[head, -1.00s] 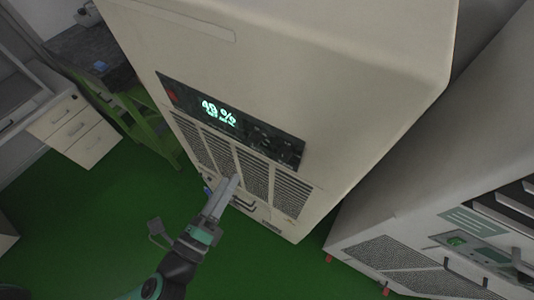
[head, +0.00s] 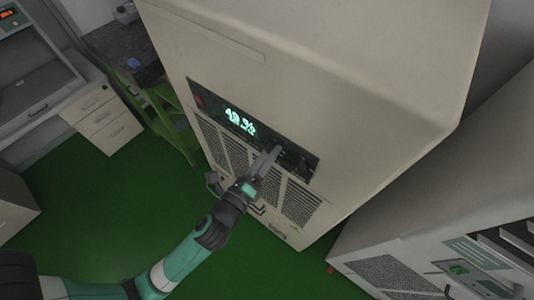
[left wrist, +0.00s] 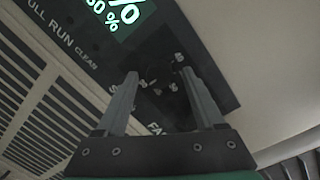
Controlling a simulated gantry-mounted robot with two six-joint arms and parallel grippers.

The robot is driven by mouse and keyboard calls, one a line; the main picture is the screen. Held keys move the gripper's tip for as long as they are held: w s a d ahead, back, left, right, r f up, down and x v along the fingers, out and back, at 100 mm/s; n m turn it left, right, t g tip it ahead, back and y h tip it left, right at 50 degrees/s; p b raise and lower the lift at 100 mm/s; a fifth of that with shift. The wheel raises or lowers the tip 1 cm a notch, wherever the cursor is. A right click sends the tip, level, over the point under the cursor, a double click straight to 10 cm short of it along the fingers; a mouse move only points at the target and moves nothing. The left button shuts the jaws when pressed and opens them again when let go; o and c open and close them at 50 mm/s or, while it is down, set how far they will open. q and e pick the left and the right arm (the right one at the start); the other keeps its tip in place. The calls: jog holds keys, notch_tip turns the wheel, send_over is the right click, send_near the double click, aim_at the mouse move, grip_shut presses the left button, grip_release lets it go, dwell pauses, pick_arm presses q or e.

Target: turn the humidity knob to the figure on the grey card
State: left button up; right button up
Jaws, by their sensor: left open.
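The dark control panel (head: 215,100) is on the front of a large beige cabinet. Its green display (head: 240,121) shows a percent figure in the forties, too blurred to read surely; the left wrist view shows the display (left wrist: 115,12) partly, with a smaller percent line below. The grey card and right gripper are not in view.
Vent grilles (head: 299,203) lie below the panel. A second cabinet (head: 400,235) stands at the right. A green-framed bench (head: 160,105) and white drawers (head: 105,120) stand at the left. The green floor (head: 110,215) is open.

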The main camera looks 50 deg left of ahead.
pick_arm(q)
grip_shut()
